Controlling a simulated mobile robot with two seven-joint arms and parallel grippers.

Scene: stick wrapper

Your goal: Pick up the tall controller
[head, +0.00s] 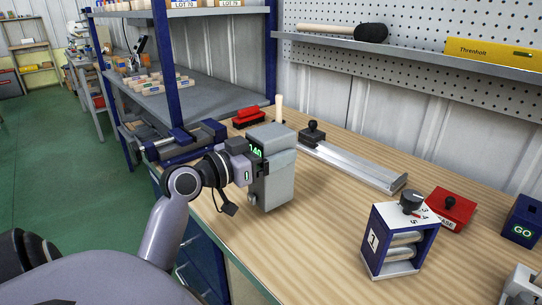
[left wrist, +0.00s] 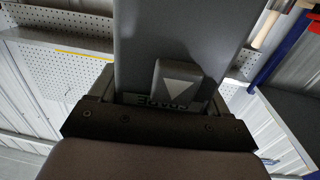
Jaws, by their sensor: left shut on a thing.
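The tall controller (head: 278,178) is a grey upright box with a green lit display on its left face. It is by the bench's left edge in the head view. My left gripper (head: 246,168) is at its left side and shut on it. In the left wrist view the controller's grey body (left wrist: 205,35) fills the upper middle, with a raised triangle-marked button. The dark gripper bar (left wrist: 155,128) crosses below it and partly hides the lettering. I cannot tell whether its base touches the bench. My right gripper is not in view.
A blue vise (head: 185,142) and a red tool (head: 248,117) are behind the controller. A metal bar with a black knob (head: 350,165) lies to its right. A blue numbered box (head: 378,242), a red box (head: 450,207) and a GO box (head: 522,220) stand further right. The front bench middle is clear.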

